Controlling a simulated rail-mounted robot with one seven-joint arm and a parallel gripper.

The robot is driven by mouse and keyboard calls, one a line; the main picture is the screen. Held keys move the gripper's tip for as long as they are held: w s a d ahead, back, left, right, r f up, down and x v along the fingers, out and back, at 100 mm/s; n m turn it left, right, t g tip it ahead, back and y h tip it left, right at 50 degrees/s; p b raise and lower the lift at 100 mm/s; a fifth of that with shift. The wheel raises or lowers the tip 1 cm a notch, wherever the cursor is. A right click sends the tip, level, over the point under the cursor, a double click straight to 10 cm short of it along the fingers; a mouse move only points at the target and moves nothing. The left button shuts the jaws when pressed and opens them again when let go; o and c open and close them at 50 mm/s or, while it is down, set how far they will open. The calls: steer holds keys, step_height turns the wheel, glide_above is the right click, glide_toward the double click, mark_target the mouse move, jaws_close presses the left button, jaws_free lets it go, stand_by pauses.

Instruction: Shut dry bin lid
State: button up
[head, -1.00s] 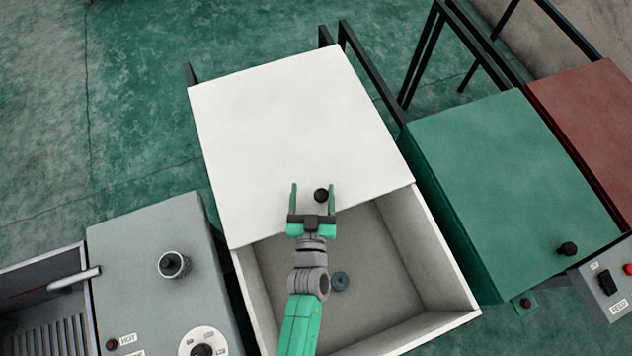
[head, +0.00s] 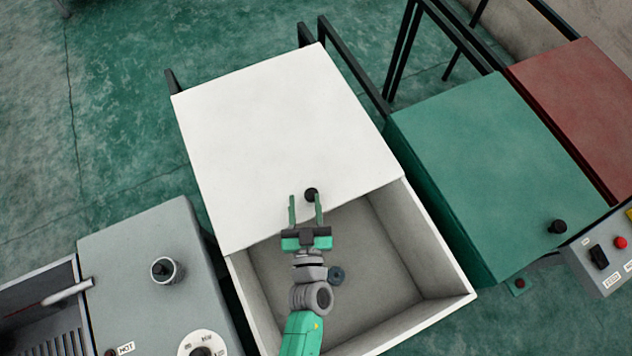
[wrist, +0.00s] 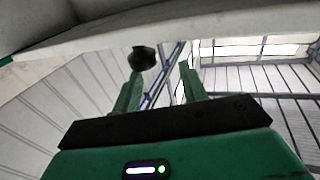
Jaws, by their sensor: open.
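The white bin lid (head: 280,130) covers the back part of the pale dry bin (head: 440,245), whose front part is open. I cannot tell from above whether the lid is tilted or flat. A black knob (head: 311,194) sits near the lid's front edge. My gripper (head: 305,203) is open at that edge, with the knob close to its right fingertip in the head view. In the wrist view the knob (wrist: 143,58) is just beyond the left finger's tip, with the pale lid edge (wrist: 220,22) across the top. The jaws hold nothing.
A grey control unit (head: 130,260) stands at left. A green-lidded bin (head: 480,170) and a red-lidded bin (head: 575,110) stand at right. Dark rails (head: 350,65) rise behind.

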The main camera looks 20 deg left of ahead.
mark_target(309, 189)
steer(key=shift+h, duration=0.3)
steer(key=w, duration=0.1)
steer(key=w+f+b, duration=0.1)
steer(key=w, duration=0.1)
steer(key=w+f, duration=0.1)
steer(key=w, duration=0.1)
steer(key=shift+w+a+f+b, duration=0.25)
steer(key=shift+a+b, duration=0.1)
steer(key=shift+w+a+r, duration=0.3)
steer(key=shift+a, duration=0.1)
steer(key=shift+d+r, duration=0.1)
steer(key=shift+r, duration=0.05)
steer(key=shift+c, duration=0.2)
